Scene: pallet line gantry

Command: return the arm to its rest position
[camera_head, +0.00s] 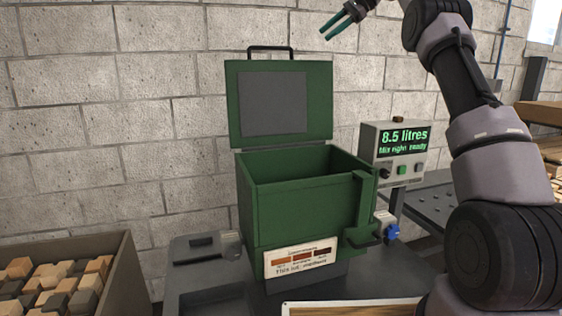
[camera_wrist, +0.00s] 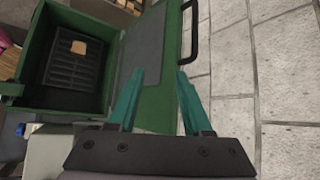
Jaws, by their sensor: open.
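My gripper (camera_head: 341,25) is at the top of the head view, raised above and to the right of the green box's open lid (camera_head: 320,104). Its two teal fingers are apart with nothing between them. In the wrist view my gripper (camera_wrist: 157,82) also shows open and empty, with the lid behind it. The green box (camera_head: 305,215) stands with its lid swung up against the wall side. In the wrist view a tan block (camera_wrist: 79,47) lies on a dark slatted floor inside the box. My arm rises along the right of the head view.
A display unit (camera_head: 398,150) reading "8.5 litres" stands right of the box. A bin of wooden blocks (camera_head: 121,272) is at lower left. A labelled card (camera_head: 300,258) is on the box's front. A block wall (camera_head: 120,130) stands behind. The space around my gripper looks clear.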

